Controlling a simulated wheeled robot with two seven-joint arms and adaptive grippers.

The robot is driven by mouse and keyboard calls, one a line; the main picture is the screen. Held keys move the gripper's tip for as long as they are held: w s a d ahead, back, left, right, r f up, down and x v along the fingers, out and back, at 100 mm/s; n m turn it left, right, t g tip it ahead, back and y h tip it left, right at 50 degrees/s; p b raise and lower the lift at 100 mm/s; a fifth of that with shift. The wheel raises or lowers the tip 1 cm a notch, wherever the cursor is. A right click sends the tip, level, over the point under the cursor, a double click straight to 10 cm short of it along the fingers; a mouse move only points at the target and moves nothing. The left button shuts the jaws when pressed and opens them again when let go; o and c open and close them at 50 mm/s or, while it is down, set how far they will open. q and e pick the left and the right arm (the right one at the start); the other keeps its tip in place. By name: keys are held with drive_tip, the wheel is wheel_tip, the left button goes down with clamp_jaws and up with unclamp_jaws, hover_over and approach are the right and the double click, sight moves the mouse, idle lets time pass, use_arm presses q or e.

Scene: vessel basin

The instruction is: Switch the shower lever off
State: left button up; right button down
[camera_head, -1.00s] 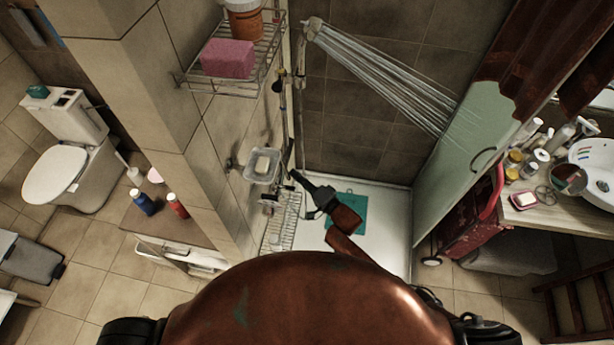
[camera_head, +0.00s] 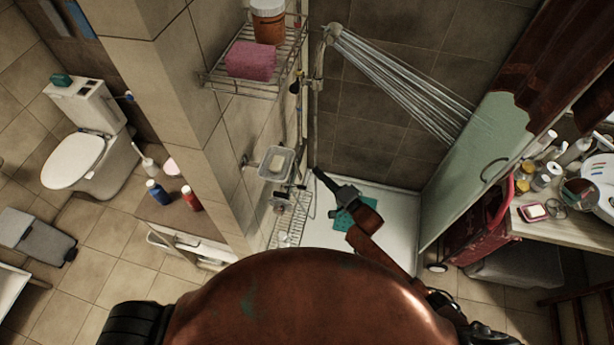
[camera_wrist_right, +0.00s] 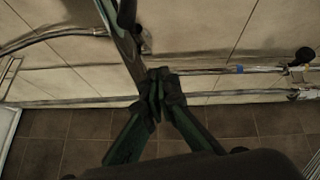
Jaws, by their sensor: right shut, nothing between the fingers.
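Water streams from the shower head (camera_head: 333,33) at the upper middle of the head view. The shower mixer (camera_head: 282,202) sits on the tiled wall below the soap dish; its lever is too small to make out clearly. My right gripper (camera_head: 318,173) is shut and empty, in front of the wall and to the right of the mixer, apart from it in the picture. In the right wrist view, its closed fingers (camera_wrist_right: 159,88) show near the wall pipes, beside a dark-grey bar that I cannot identify. My left gripper is not in view.
A soap dish (camera_head: 276,163) and a wire rack (camera_head: 290,222) are on the wall near my right gripper. A wire shelf (camera_head: 240,82) holds a pink sponge (camera_head: 251,60). A green shower panel (camera_head: 470,165) stands to the right.

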drive_tip(key=s+a+b+v, duration=0.1)
drive_tip(key=v, duration=0.8)
drive_tip(key=shift+s+f+b, duration=0.3)
drive_tip(key=shift+b, duration=0.05)
drive_tip(key=shift+w+d, duration=0.1)
